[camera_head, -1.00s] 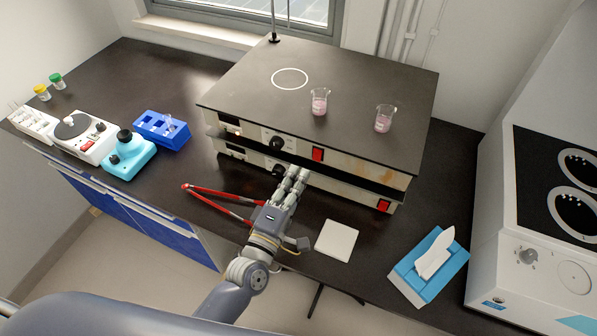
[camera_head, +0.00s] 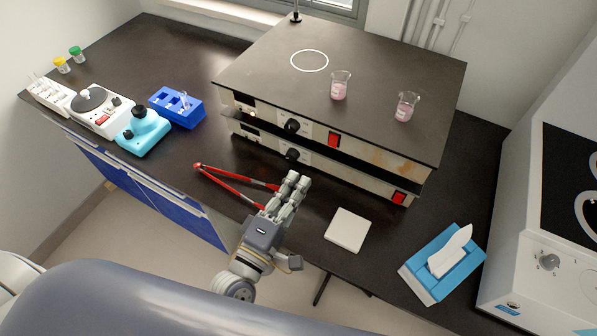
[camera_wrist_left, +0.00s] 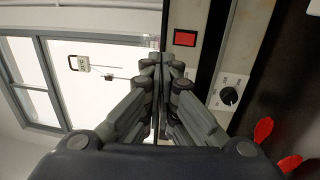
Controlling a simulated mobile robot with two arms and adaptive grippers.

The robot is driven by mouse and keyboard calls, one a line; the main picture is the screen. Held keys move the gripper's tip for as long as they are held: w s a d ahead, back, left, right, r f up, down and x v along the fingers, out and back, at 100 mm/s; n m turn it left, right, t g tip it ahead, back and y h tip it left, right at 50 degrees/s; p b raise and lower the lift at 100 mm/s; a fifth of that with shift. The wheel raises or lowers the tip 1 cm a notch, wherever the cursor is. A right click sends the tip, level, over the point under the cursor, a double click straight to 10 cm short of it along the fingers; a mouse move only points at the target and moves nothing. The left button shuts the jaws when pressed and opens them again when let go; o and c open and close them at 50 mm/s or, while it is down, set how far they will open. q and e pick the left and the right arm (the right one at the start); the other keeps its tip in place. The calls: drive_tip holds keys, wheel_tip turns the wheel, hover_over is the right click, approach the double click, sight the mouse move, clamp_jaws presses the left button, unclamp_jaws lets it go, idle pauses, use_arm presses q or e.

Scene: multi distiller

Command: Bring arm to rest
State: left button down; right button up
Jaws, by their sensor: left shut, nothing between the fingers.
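My left gripper (camera_head: 293,184) is shut and empty in the head view. It is over the front edge of the dark bench, in front of the stacked hotplate units, apart from their knobs. Its closed fingers (camera_wrist_left: 160,75) fill the middle of the left wrist view, with the unit's red switch (camera_wrist_left: 185,38) and black knob (camera_wrist_left: 229,96) to their right. Red tongs (camera_head: 232,182) lie on the bench just left of the gripper in the head view. My right gripper is not in view.
Two beakers with pink liquid (camera_head: 340,87) (camera_head: 406,107) stand on the hotplate top (camera_head: 365,60). A white square plate (camera_head: 347,230) and a blue tissue box (camera_head: 440,265) lie to the right. A blue rack (camera_head: 176,107) and turquoise mixer (camera_head: 142,130) stand left. A white appliance (camera_head: 545,250) is far right.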

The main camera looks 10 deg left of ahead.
use_arm(q)
drive_tip(key=s+d+f+m+g+h, duration=0.1)
drive_tip(key=s+f+m+g, duration=0.3)
drive_tip(key=f+m+g, duration=0.6)
drive_tip(key=s+a+f+m+g+y, duration=0.2)
drive_tip(key=s+a+m+g+y, duration=0.4)
drive_tip(key=s+a, duration=0.55)
wheel_tip(320, 180, down, 26)
drive_tip(key=s+m, duration=0.1)
drive_tip(key=s+a+f+g, duration=0.1)
drive_tip(key=s+a+f, duration=0.2)
drive_tip(key=s+f, duration=1.3)
drive_tip(key=shift+s+a+f+g, duration=0.15)
drive_tip(key=shift+s+g, duration=0.25)
drive_tip(key=shift+s, duration=0.3)
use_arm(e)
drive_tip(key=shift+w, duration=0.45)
